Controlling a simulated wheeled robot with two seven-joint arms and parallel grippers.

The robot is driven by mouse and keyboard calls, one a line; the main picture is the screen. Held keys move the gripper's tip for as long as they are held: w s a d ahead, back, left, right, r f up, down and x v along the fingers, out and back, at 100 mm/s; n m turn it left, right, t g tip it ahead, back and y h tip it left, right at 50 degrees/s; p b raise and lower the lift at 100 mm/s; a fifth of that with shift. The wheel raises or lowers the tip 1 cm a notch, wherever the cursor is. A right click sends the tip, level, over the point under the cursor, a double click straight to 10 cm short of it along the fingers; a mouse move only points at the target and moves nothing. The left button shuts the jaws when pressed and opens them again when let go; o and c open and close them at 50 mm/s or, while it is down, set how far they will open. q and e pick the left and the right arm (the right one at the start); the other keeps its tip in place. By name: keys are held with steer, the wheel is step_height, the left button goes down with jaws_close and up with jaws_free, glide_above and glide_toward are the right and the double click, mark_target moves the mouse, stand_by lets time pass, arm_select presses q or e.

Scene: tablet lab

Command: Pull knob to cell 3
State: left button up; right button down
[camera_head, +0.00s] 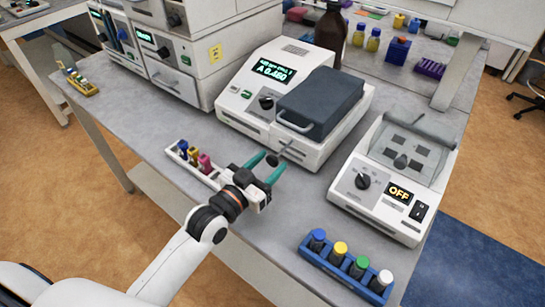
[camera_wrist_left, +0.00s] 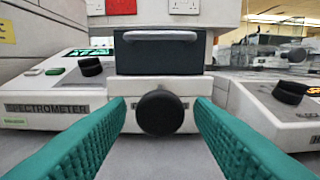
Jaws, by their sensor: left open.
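The spectrometer (camera_head: 237,112) is a white bench instrument with a lit display reading "A 0.460" and a dark grey lid (camera_head: 322,100). A round black knob (camera_wrist_left: 160,112) sticks out low on its front, below the lid's handle. In the head view the knob (camera_head: 271,160) shows at the gripper's tips. My left gripper (camera_head: 274,163) has teal ribbed fingers and is open. In the left wrist view its fingertips lie to either side of the knob, with a gap on each side. The right gripper is not in view.
A rack of small coloured vials (camera_head: 190,158) stands left of my left gripper. A blue rack with capped tubes (camera_head: 318,263) is at the front right. A white device showing "OFF" (camera_head: 385,200) stands right of the spectrometer. The bench between them is clear.

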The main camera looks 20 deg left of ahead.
arm_select(q)
steer(key=shift+x, duration=0.85)
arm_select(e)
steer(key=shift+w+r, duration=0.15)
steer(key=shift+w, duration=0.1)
arm_select(q)
steer(key=shift+c, duration=0.3)
